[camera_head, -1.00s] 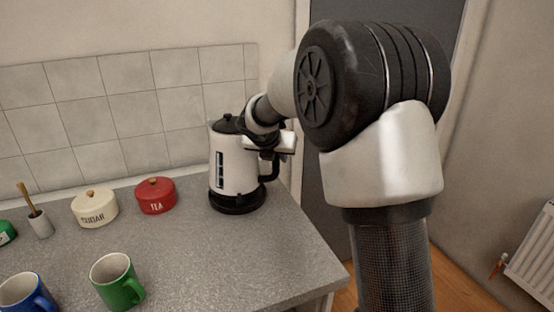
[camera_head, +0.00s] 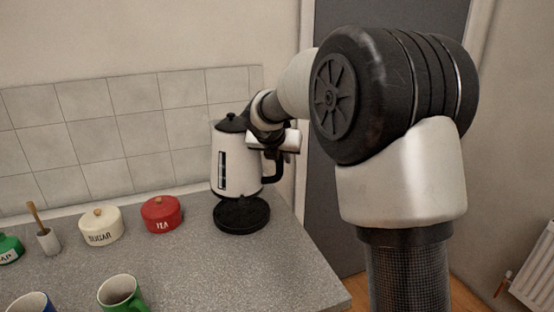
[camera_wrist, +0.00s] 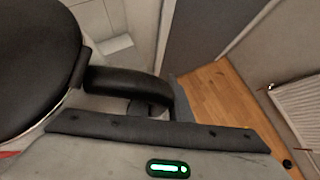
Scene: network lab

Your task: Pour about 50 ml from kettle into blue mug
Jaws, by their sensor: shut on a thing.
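The white kettle (camera_head: 236,165) with a black lid and black handle is upright, held just above its round black base (camera_head: 241,215) at the right end of the counter. My gripper (camera_head: 272,150) is shut on the kettle's handle. In the wrist view the black handle (camera_wrist: 128,86) and the dark lid (camera_wrist: 38,55) fill the left side; the fingertips are hidden there. The blue mug (camera_head: 32,303) is at the bottom left edge of the head view, mostly cut off.
A green mug (camera_head: 121,293) stands to the right of the blue mug. A red TEA tin (camera_head: 161,214), a cream SUGAR tin (camera_head: 101,226), a pot with a wooden brush (camera_head: 48,241) and a green container (camera_head: 9,248) stand along the back. The counter (camera_head: 205,270) is clear at front right.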

